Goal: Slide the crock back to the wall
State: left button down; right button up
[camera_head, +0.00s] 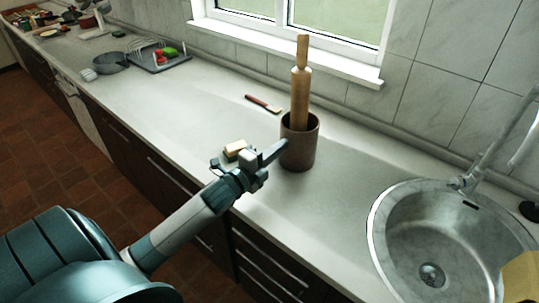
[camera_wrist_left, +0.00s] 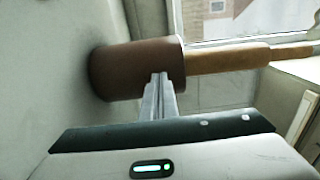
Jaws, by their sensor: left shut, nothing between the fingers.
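The crock (camera_head: 302,148) is a brown cylinder standing upright on the counter, a short way out from the tiled wall. A wooden rolling pin (camera_head: 301,85) stands in it, its upper part above the rim. My left gripper (camera_head: 284,146) is shut and empty, with its fingertips at the crock's left front side. In the left wrist view the crock (camera_wrist_left: 125,68) lies sideways with the rolling pin (camera_wrist_left: 225,62), and my closed fingers (camera_wrist_left: 160,80) overlap its side near the rim. I cannot tell for sure whether they touch it. My right gripper is not in view.
A brown-handled tool (camera_head: 263,104) lies near the wall, left of the crock. A small sponge-like block (camera_head: 235,149) lies beside my left gripper. The sink (camera_head: 376,238) is at the right. A dish rack (camera_head: 160,62) and grey pan (camera_head: 111,63) stand farther left. Counter behind the crock looks clear.

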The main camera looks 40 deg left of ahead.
pick_arm(q)
jog(key=w+d+b, duration=0.2)
jog(key=w+b, duration=0.1)
jog(key=w, duration=2)
jog(key=shift+b, duration=0.3)
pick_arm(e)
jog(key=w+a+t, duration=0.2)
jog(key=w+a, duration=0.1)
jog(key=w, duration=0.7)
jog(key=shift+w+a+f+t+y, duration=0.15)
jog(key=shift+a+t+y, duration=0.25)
pick_arm(q)
jog(key=shift+a, duration=0.1)
